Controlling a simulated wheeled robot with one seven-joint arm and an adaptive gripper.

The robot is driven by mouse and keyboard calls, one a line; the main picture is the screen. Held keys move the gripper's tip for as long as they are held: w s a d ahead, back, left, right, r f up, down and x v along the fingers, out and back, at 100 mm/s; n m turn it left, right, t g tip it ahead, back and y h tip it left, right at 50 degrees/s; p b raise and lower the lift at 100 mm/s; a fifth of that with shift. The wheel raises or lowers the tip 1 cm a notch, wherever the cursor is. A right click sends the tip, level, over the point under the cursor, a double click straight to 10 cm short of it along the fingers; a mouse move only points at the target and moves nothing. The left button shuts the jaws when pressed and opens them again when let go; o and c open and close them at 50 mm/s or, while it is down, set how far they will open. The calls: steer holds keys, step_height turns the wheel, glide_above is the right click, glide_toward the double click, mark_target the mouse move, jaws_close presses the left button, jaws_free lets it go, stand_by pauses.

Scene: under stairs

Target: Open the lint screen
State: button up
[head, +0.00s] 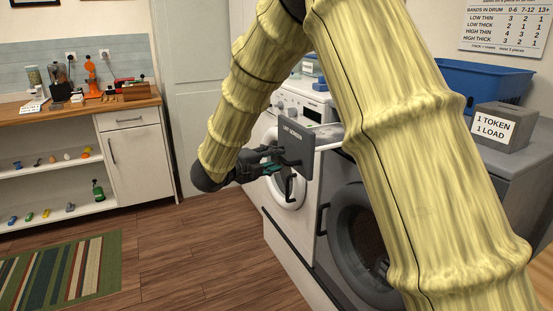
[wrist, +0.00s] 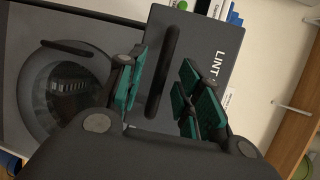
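The lint screen (head: 297,147) is a dark grey panel with white lettering, at the upper left of the grey dryer (head: 322,221) in the head view. A pale slab shows behind the panel, which seems to stand out from the machine's front. In the wrist view the lint screen (wrist: 213,45) has a dark bar handle (wrist: 163,73). My gripper (wrist: 162,95) is open, with its teal-padded fingers on either side of the handle and a gap to each. In the head view my gripper (head: 267,161) is in front of the panel; the handle is hard to make out there.
A white washer (head: 274,208) stands left of the dryer. A grey token box (head: 502,127) and a blue basket (head: 482,80) are on top at right. A wooden-topped counter (head: 110,106) is at far left. The wooden floor (head: 190,255) in front is clear beside a striped rug (head: 62,272).

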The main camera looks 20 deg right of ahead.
steer(key=v, duration=0.9)
steer(key=shift+s+f, duration=0.1)
steer(key=shift+f, duration=0.05)
step_height(320, 180, down, 15)
steer(key=d+n+t+y+p, duration=0.1)
steer(key=n+t+y+p, duration=0.25)
steer(key=n, duration=0.65)
steer(key=s+f+n+g+y+p, duration=0.15)
steer(key=s+f+n, duration=0.25)
steer(key=f, duration=0.4)
steer(key=s+f+n+y+p, duration=0.1)
steer(key=s+f+n+y, duration=0.3)
steer(key=f, duration=0.4)
steer(key=s+a+f+n+g+y+p, duration=0.1)
steer(key=s+f+n, duration=0.3)
steer(key=s, duration=0.8)
steer(key=s+f+n+g+y+p, duration=0.1)
steer(key=s+f+n+g, duration=0.3)
steer(key=s, duration=0.9)
steer(key=s+a+f+n+g+y+p, duration=0.1)
steer(key=s+f+n, duration=0.4)
steer(key=s, duration=0.7)
steer(key=f+g+y+p, duration=0.1)
steer(key=g+y, duration=0.1)
steer(key=shift+s+a+f+y, duration=0.15)
steer(key=shift+a+f+y, duration=0.1)
steer(key=shift+a+y, duration=0.05)
